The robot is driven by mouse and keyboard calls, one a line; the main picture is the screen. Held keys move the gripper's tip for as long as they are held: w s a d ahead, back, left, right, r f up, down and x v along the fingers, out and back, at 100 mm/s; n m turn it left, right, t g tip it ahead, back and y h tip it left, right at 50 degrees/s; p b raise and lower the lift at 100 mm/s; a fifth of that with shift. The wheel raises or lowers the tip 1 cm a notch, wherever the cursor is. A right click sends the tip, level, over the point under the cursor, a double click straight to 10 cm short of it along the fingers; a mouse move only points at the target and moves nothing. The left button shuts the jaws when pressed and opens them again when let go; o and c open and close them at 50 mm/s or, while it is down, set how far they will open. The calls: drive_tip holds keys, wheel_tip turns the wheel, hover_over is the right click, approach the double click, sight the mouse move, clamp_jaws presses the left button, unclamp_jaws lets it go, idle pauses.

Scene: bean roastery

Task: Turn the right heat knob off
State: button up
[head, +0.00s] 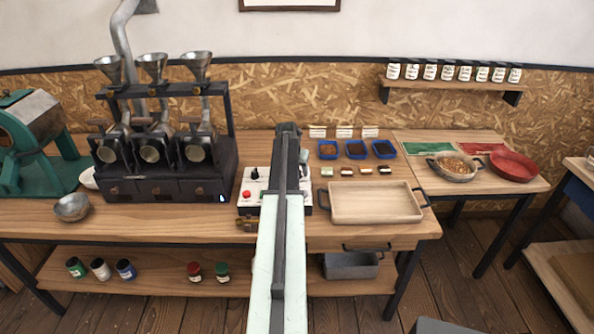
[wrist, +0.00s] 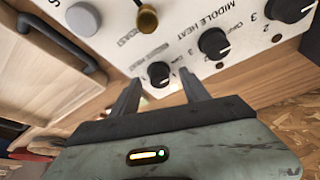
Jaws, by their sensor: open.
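The white control panel (head: 262,184) stands on the wooden bench, partly hidden behind my arm in the head view. In the wrist view the panel (wrist: 185,20) shows tilted, with a row of black knobs. The knob nearest the tray side, the right heat knob (wrist: 159,71), has a white pointer line and lies between my fingertips in the picture. The middle heat knob (wrist: 213,43) and a third black knob (wrist: 288,9) are farther right. My gripper (wrist: 161,79) is open, with a finger on each side of the right heat knob; contact cannot be told.
In the wrist view a brass knob (wrist: 147,19) and a round grey button (wrist: 83,19) are on the panel. A wooden tray (head: 375,203) with dark handles stands right of the panel. The roaster (head: 165,175) stands to its left. Blue bean trays (head: 356,150) are behind.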

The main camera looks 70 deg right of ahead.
drive_tip(key=p+v, duration=0.5)
drive_tip(key=v, duration=0.2)
drive_tip(key=shift+p, duration=0.35)
drive_tip(key=shift+a, duration=0.1)
